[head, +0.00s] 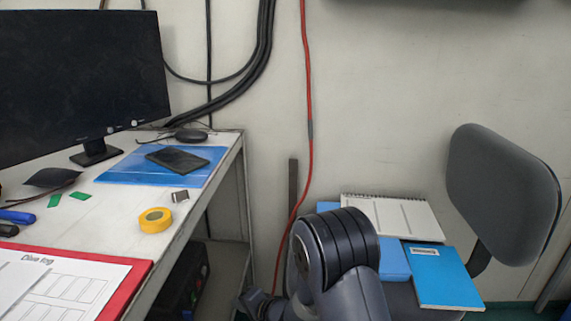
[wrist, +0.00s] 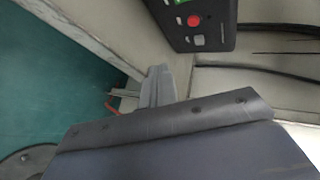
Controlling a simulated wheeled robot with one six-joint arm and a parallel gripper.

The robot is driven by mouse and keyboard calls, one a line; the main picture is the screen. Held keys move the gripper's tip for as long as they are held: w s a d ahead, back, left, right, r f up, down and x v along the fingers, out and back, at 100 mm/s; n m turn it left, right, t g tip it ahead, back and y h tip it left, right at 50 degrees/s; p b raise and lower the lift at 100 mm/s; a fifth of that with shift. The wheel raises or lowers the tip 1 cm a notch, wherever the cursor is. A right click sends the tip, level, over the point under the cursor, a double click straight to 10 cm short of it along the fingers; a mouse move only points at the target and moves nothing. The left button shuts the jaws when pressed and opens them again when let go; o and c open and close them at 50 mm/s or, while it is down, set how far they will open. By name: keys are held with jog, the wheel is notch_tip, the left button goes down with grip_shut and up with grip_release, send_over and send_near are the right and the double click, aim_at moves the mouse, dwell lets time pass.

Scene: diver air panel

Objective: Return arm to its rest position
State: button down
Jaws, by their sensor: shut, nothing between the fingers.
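My arm (head: 335,255) shows at the bottom centre of the head view, folded low between the desk and the chair. My gripper (wrist: 158,84) shows in the middle of the wrist view as narrow grey fingers beyond a dark edge of my own arm. The fingers are together and hold nothing. They point past the desk's side, with the green floor to the left. In the head view the fingers cannot be made out.
A desk (head: 105,215) with a monitor (head: 80,85) and yellow tape (head: 155,220) stands left. A chair (head: 500,190) with books (head: 443,275) is right, close to my arm. A red hose (head: 308,100) hangs on the wall. A dark box (wrist: 205,22) with a red button shows in the wrist view.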

jog(key=shift+a, duration=0.1)
jog(key=a, duration=0.3)
jog(key=a+r, duration=0.1)
jog(key=a, duration=0.1)
jog(key=shift+w+b, duration=0.2)
jog(key=shift+b, duration=0.2)
jog(key=p, duration=0.3)
jog(key=shift+r, duration=0.1)
jog(key=shift+a+f+b, duration=0.1)
jog(key=shift+f+b, duration=0.2)
jog(key=shift+b, duration=0.15)
jog(key=shift+f+b, duration=0.2)
jog(key=shift+b, duration=0.45)
jog(key=shift+w+b, duration=0.1)
jog(key=shift+b, duration=0.75)
